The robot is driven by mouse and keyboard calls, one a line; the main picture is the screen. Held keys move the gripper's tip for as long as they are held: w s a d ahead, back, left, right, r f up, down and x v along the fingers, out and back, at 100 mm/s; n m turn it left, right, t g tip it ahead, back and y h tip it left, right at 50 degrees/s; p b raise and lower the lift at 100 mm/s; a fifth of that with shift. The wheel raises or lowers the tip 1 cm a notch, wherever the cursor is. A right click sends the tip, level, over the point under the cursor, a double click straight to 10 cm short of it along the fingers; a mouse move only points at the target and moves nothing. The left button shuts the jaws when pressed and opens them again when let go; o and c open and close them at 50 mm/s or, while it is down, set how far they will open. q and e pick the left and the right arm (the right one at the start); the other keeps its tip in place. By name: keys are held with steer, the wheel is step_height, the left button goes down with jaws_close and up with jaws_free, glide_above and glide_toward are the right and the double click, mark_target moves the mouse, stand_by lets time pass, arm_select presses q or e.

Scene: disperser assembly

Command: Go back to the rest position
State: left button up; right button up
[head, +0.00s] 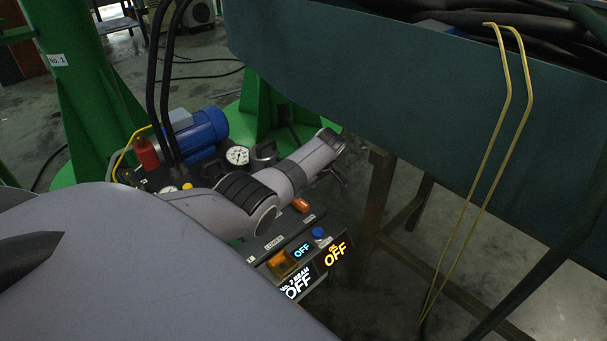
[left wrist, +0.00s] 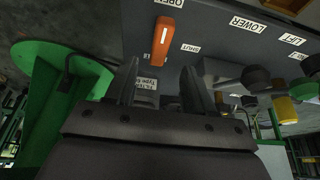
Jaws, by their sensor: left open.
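My left gripper (left wrist: 160,75) shows in the left wrist view with its two dark fingers spread apart and nothing between them. An orange lever (left wrist: 166,42) on the dark control panel (left wrist: 225,45) appears just beyond and above the fingertips. In the head view my grey left arm reaches over the pump unit, its far end beside the pressure gauge (head: 237,155); the gripper fingers cannot be made out there. The orange lever also shows in the head view (head: 301,205), to the right of the arm. My right gripper is in neither view.
Lit OFF displays (head: 337,254), a blue knob (head: 319,233) and an amber switch (head: 281,264) sit below the arm. A blue motor (head: 205,132) and green posts (head: 85,90) stand behind. A teal bin (head: 400,80) with black cables and a hanging yellow cord (head: 491,150) fills the right.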

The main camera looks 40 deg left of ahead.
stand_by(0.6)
